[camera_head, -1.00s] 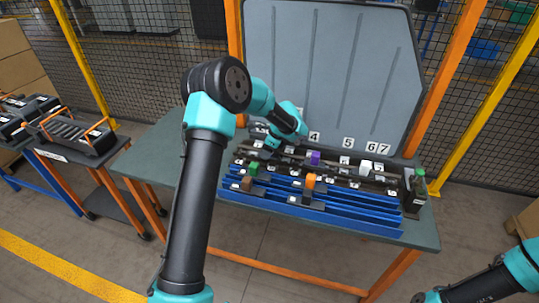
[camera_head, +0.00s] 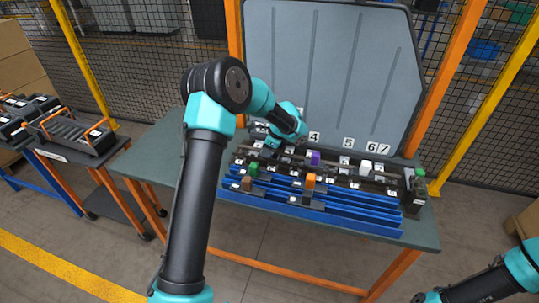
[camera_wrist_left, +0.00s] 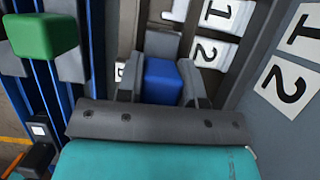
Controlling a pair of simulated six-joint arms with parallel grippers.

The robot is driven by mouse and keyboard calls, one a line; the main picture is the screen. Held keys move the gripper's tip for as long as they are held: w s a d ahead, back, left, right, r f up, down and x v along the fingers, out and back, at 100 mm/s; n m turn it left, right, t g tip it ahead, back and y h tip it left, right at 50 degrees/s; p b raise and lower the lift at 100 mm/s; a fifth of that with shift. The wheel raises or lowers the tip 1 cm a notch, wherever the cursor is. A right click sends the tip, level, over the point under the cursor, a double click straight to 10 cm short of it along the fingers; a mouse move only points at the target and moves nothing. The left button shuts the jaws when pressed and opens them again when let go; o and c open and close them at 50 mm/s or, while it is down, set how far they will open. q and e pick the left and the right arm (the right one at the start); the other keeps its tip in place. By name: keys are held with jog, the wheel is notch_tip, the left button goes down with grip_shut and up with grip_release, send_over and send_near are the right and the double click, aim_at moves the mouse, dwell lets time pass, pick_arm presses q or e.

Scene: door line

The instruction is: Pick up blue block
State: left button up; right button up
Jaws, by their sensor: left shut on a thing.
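The blue block (camera_wrist_left: 163,84) sits between the two grey fingers of my left gripper (camera_wrist_left: 163,74) in the left wrist view. The fingers are shut on its sides. In the head view, my left arm's wrist end is over the back left of the rack, and I cannot make out the blue block there. The gap between the block and the rack is not clear. My right gripper is outside the frames; only my right arm's links show at the lower right.
The blue-railed rack (camera_head: 330,216) holds a green block (camera_head: 253,168), a brown block (camera_head: 247,184), an orange block (camera_head: 310,181), a purple block (camera_head: 315,158) and a white block (camera_head: 366,165). A grey panel (camera_head: 330,70) stands behind. The table's left part (camera_head: 160,155) is clear.

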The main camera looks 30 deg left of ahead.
pick_arm(q)
notch_tip(320, 180, up, 10)
dwell(0.7)
dwell(0.4)
